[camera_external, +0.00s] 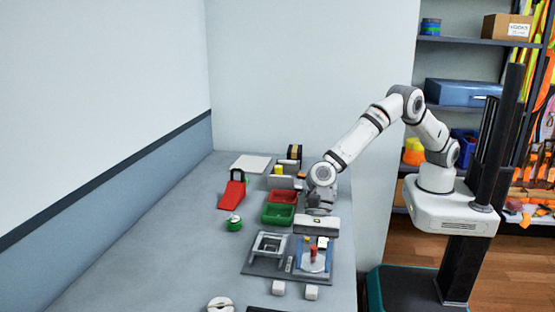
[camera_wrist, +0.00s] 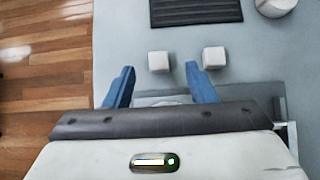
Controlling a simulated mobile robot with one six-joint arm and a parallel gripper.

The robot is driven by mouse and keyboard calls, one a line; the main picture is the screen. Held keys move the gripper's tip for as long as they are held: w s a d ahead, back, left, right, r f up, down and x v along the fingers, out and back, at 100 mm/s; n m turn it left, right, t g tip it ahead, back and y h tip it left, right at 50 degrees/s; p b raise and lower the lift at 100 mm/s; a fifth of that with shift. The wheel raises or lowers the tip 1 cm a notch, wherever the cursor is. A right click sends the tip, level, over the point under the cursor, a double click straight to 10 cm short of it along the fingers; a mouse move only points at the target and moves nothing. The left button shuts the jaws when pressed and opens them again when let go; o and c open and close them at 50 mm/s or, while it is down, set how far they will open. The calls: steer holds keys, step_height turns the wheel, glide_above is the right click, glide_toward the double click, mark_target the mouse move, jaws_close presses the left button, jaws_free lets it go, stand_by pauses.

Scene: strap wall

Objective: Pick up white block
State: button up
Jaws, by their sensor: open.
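Two small white blocks lie apart on the bench near its front in the external view, a left one (camera_external: 278,288) and a right one (camera_external: 311,292). The wrist view shows two white blocks ahead of my fingers: one (camera_wrist: 158,61) appears between the fingertips, the other (camera_wrist: 214,57) just beyond the right fingertip. My gripper (camera_wrist: 160,72) has its blue fingers spread, with nothing held between them. In the external view my gripper (camera_external: 316,240) hangs over the grey fixture board, behind the blocks and apart from them.
A dark ribbed mat (camera_wrist: 195,10) and a round white item (camera_wrist: 275,6) lie beyond the blocks. The bench's left side is mostly clear.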

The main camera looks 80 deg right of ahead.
mark_target(312, 289)
steer(key=x, duration=0.3)
steer(key=p+x, duration=0.1)
steer(key=x, duration=0.1)
steer(key=shift+s+d+f, duration=0.1)
steer(key=shift+s+f, duration=0.05)
steer(key=shift+f, duration=0.35)
steer(key=shift+c, duration=0.5)
steer(key=c, duration=1)
